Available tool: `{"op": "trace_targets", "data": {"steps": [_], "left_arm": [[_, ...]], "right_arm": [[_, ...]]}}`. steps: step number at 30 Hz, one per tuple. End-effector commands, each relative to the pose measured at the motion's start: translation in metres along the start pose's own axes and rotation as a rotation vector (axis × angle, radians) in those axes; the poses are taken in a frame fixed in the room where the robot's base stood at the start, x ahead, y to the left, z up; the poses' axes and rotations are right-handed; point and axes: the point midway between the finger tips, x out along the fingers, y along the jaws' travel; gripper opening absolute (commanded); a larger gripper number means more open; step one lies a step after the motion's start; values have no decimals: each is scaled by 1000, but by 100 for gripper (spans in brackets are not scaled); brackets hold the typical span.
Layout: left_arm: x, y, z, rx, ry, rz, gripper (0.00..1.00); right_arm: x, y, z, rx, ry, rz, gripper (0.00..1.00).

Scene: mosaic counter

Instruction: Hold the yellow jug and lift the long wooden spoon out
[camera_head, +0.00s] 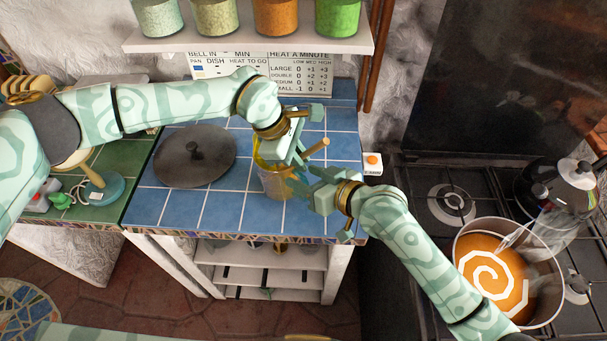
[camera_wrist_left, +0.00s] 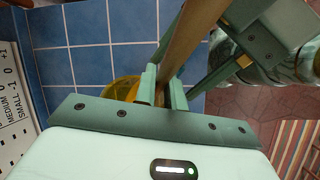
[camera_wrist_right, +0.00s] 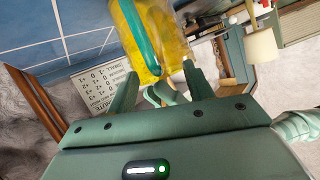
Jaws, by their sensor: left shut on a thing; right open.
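The yellow see-through jug (camera_head: 275,183) stands on the blue tiled counter, partly hidden by my grippers. Its teal curved handle (camera_wrist_right: 136,38) faces my right gripper. My left gripper (camera_head: 296,153) is above the jug and shut on the wooden spoon (camera_head: 317,147). In the left wrist view the spoon's shaft (camera_wrist_left: 190,38) runs between the fingers (camera_wrist_left: 163,90), with part of the jug (camera_wrist_left: 122,88) behind. My right gripper (camera_head: 307,186) is open beside the jug. In the right wrist view the handle lies ahead of its fingers (camera_wrist_right: 160,85). The spoon's lower end is hidden.
A dark round lid (camera_head: 195,155) lies left of the jug on the blue counter (camera_head: 180,207). A shelf with jars (camera_head: 275,17) hangs above the back. At right, a pot of orange soup (camera_head: 495,270) and a moka pot (camera_head: 565,190) stand on the stove.

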Motion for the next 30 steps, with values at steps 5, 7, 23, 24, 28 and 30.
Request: {"op": "trace_targets", "data": {"steps": [5,7,23,24,28,30], "left_arm": [[0,0,0,0,0,0,0],[0,0,0,0,0,0,0],[0,0,1,0,-1,-1,0],[0,-1,1,1,-1,-2,0],[1,-1,1,1,-2,-3,0],[1,-1,2,1,-3,-4,0]], "right_arm": [[15,0,0,0,-1,0,52],[17,0,0,0,0,-1,52],[17,0,0,0,0,-1,0],[17,-1,0,0,0,-1,0],[17,-1,0,0,1,-2,0],[17,-1,-1,0,2,-2,0]]}}
